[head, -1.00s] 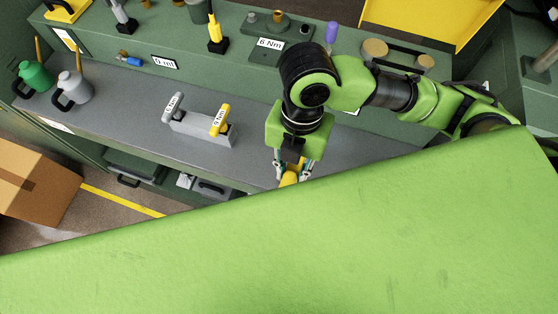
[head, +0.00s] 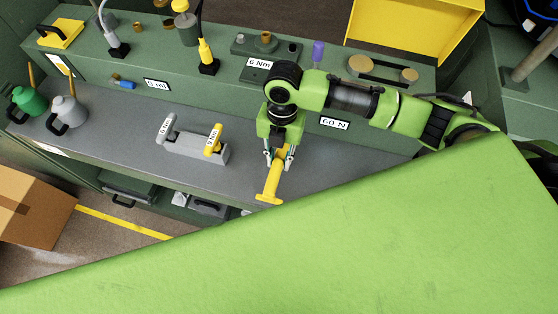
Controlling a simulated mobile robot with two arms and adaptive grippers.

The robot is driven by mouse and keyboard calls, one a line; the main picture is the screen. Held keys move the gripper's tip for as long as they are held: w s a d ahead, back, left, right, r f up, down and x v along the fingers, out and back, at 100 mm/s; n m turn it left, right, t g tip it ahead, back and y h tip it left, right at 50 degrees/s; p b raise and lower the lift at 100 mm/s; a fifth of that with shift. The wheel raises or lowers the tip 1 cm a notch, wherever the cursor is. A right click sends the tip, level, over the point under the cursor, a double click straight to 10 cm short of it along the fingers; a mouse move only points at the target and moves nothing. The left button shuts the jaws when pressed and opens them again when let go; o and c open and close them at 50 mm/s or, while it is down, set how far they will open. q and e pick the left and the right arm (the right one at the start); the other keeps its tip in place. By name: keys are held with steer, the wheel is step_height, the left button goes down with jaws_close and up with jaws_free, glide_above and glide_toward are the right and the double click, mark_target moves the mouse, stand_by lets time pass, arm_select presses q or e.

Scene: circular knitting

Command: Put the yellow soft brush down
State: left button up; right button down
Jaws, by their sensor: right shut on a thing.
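The yellow soft brush (head: 270,183) is a yellow T-shaped thing with a short crosspiece at its lower end. My right gripper (head: 278,157) is shut on its upper end, and the brush hangs down, slightly tilted, over the front part of the grey bench top (head: 310,170). I cannot tell whether its lower end touches the bench. My left gripper is not in view.
A grey stand (head: 195,150) with a grey and a yellow T-handle is left of the brush. Green (head: 27,101) and grey (head: 68,113) oil cans stand far left. A raised green shelf (head: 215,88) runs behind. A large green surface hides the lower right.

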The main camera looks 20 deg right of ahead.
mark_target(279, 163)
steer(key=shift+w+f+p, duration=0.15)
steer(key=shift+f+p, duration=0.15)
steer(key=shift+f, duration=0.15)
step_height(279, 163, down, 2)
steer(key=shift+d+f+p, duration=0.1)
steer(key=shift+p, duration=0.35)
steer(key=shift+f, duration=0.25)
steer(key=shift+f, duration=0.2)
steer(key=c, duration=1.8)
jaws_free()
steer(key=shift+r, duration=0.1)
